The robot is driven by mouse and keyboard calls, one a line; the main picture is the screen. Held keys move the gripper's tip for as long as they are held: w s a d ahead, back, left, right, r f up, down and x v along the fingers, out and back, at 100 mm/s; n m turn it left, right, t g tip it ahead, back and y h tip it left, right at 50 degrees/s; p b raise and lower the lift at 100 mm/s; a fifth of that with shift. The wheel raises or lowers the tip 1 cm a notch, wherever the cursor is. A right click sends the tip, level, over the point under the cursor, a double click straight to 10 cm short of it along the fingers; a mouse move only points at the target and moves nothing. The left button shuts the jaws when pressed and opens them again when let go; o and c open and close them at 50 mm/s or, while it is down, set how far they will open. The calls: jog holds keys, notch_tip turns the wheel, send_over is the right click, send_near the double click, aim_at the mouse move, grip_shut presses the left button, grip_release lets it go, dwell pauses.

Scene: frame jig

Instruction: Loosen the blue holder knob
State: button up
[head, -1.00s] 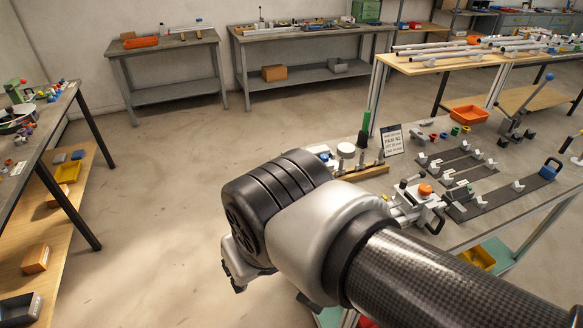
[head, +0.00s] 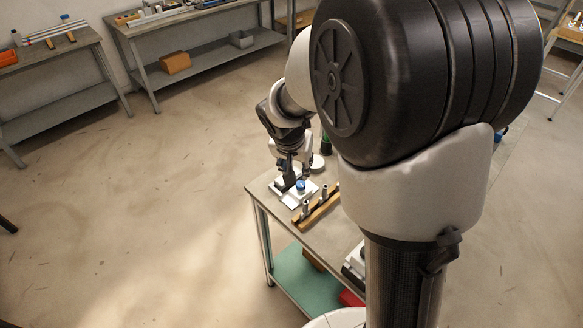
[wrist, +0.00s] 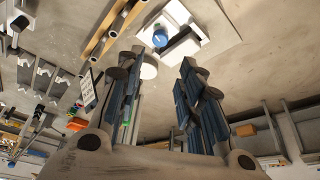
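The blue holder knob (head: 300,185) sits on a white holder (head: 287,199) near the left corner of the workbench (head: 330,236). In the wrist view the round blue knob (wrist: 160,38) shows beyond the fingertips, on the white holder (wrist: 181,50). My gripper (wrist: 162,62) is open, with its two dark fingers spread and nothing between them. In the head view my gripper (head: 286,180) hangs just left of the knob and points down; whether it touches the holder cannot be told there. My arm hides much of the bench.
A wooden rack (head: 318,208) with upright metal pins stands close to the right of the holder. A round white piece (head: 318,162) lies behind it. The floor left of the bench is clear. Other benches stand along the back wall.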

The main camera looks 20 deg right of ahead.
aim_at(301, 184)
jog(key=b+x, duration=0.3)
jog(key=x, duration=1.1)
jog(key=shift+w+d+f+b, duration=0.15)
jog(key=shift+f+b, duration=0.2)
jog(key=shift+c, duration=0.3)
jog(key=c, duration=0.7)
